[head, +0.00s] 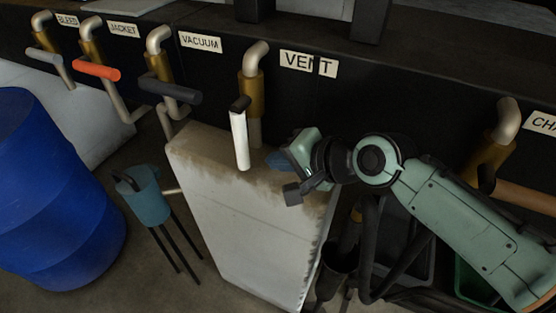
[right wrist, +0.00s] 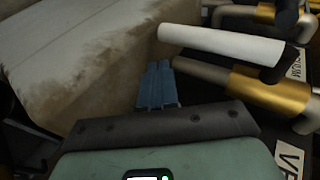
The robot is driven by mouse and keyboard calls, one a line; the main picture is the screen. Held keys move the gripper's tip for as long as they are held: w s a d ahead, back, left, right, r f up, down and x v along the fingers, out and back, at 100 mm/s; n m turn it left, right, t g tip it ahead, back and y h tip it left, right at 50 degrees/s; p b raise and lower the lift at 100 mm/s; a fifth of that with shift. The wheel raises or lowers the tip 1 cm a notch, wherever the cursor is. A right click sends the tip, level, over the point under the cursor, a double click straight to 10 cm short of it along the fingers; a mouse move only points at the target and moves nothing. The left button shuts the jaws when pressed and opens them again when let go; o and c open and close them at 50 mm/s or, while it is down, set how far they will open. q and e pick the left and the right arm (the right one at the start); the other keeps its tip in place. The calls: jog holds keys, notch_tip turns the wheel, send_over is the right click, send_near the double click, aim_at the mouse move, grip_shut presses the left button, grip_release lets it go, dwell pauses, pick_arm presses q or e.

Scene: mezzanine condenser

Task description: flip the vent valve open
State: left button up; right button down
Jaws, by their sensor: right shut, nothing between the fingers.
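The vent valve has a brass body (head: 253,92) on a bent pipe, beside the VENT label (head: 308,63) in the head view. Its white handle (head: 240,140) hangs down from a dark pivot, nearly upright. In the right wrist view the white handle (right wrist: 222,45) runs across the upper right, near the fingertips. My right gripper (head: 277,160) is shut and empty, to the right of the handle in the head view, with a gap in the picture. Its blue fingers (right wrist: 157,88) point toward the handle's free end in the wrist view. My left gripper is not in view.
A pale, rust-stained block (head: 238,215) stands below the vent valve. Similar valves with grey, orange (head: 97,71) and dark (head: 171,91) handles sit to the left. A blue drum (head: 55,190) and a small blue can on legs (head: 148,198) stand at lower left.

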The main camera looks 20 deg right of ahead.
jog(key=shift+s+d+r, duration=0.15)
jog(key=shift+s+d, duration=0.55)
jog(key=shift+s, duration=0.3)
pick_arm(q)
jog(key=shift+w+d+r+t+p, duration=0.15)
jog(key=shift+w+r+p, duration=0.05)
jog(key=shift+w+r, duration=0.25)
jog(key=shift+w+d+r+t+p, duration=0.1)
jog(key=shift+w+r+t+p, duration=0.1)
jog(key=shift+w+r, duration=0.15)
pick_arm(e)
jog(key=s+d, duration=0.4)
jog(key=s, duration=0.3)
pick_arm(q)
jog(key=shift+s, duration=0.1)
